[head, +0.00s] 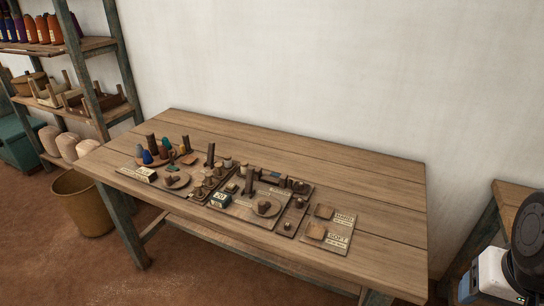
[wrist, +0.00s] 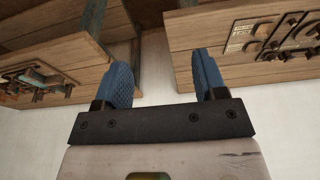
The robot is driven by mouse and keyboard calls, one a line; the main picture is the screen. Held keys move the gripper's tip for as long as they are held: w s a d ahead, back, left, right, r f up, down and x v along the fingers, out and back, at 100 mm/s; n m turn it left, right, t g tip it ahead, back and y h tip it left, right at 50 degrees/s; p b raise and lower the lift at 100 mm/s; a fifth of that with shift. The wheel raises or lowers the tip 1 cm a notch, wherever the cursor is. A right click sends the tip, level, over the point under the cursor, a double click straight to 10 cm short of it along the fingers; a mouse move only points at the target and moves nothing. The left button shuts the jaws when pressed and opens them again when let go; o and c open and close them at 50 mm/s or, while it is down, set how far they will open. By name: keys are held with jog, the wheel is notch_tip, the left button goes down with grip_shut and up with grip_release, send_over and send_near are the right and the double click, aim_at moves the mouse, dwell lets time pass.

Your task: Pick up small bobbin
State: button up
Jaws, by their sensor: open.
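Small bobbin-like pieces stand on the wooden table (head: 370,190) in the head view, among several boards and trays. They are too small to tell which one is the small bobbin. A round tray (head: 150,163) at the table's left holds blue, green and dark upright pieces. Short wooden pegs stand on the boards near the middle. In the wrist view my gripper (wrist: 164,78) has two blue fingers, wide apart with nothing between them. It is away from the pieces; the gap between the fingers shows pale wall.
A shelf (head: 100,45) with coloured cones stands at the left, with a woven basket (head: 82,205) below it on the floor. Another wooden surface (head: 510,195) is at the right edge. The back and right parts of the table are clear.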

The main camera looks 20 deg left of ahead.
jog(key=shift+w+r, duration=0.1)
jog(key=w+a+r+n, duration=0.25)
jog(key=w+a, duration=0.35)
jog(key=w, duration=0.3)
jog(key=w+a+r+n+g, duration=0.1)
jog(key=w+a+n, duration=0.3)
jog(key=w, duration=0.5)
jog(key=w+a+r+n, duration=0.1)
jog(key=w+a+n, duration=0.1)
jog(key=w+a, duration=0.6)
jog(key=n+g, duration=0.2)
jog(key=n, duration=1.1)
send_over(244, 162)
jog(key=d, duration=0.1)
jog(key=shift+m, duration=0.25)
notch_tip(244, 162, down, 23)
jog(key=shift+s+r, duration=0.1)
jog(key=shift+r, duration=0.1)
jog(key=shift+a+f, duration=0.25)
jog(key=shift+a, duration=0.2)
